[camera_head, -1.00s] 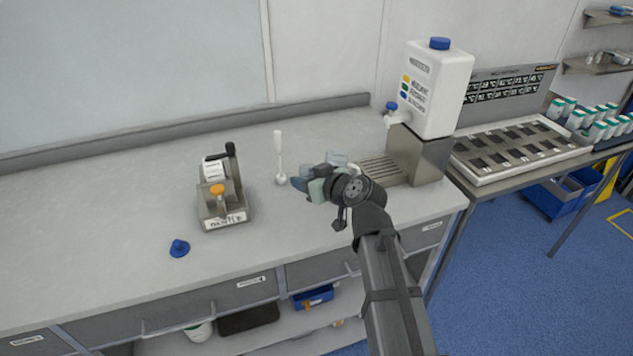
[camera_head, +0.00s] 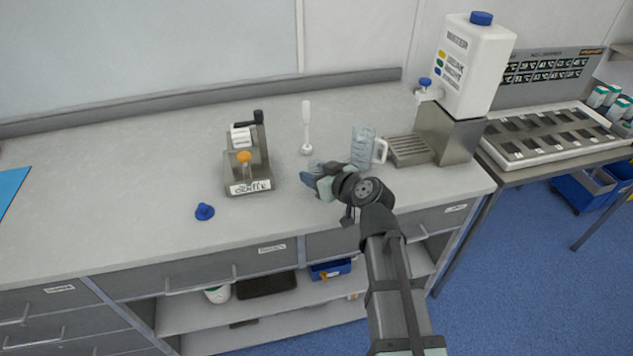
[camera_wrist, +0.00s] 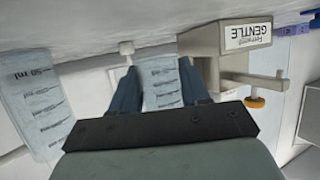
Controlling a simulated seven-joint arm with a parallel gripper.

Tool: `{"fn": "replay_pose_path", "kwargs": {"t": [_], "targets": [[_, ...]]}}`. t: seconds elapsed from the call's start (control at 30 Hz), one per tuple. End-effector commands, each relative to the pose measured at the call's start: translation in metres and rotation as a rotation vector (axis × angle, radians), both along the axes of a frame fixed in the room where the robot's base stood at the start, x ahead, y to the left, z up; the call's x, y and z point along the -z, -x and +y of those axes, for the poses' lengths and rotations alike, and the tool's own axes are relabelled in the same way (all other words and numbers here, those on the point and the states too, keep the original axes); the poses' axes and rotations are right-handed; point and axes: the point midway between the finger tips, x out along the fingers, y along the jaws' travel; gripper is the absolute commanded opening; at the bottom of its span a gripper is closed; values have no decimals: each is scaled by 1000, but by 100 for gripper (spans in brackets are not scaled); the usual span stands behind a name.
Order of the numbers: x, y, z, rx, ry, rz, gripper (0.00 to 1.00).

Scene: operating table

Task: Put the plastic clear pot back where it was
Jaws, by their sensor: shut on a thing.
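My gripper (camera_head: 308,179) is low over the counter, between the grey device and a clear jug. In the wrist view its two dark blue fingers (camera_wrist: 160,90) are shut on a clear pot (camera_wrist: 160,85) with printed graduation lines. The pot is mostly hidden by the gripper in the head view. I cannot tell whether its base touches the counter. A larger clear jug (camera_head: 364,147) with graduations and a handle stands upright, to the right of and behind my gripper. It also shows at the left of the wrist view (camera_wrist: 35,105), marked 50 ml.
The grey device (camera_head: 248,165) with an orange knob and "GENTLE" label stands left of my gripper. A white stick on a round base (camera_head: 306,130) stands behind. A blue cap (camera_head: 204,211) lies front left. A white dispenser (camera_head: 475,65) stands right.

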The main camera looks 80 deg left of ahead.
Motion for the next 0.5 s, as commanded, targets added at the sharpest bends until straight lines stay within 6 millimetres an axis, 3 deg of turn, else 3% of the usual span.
{"fn": "replay_pose_path", "kwargs": {"t": [0.2,0.5], "targets": [[25,0,0,-1,2,0,15],[28,0,0,0,0,0,15]]}}
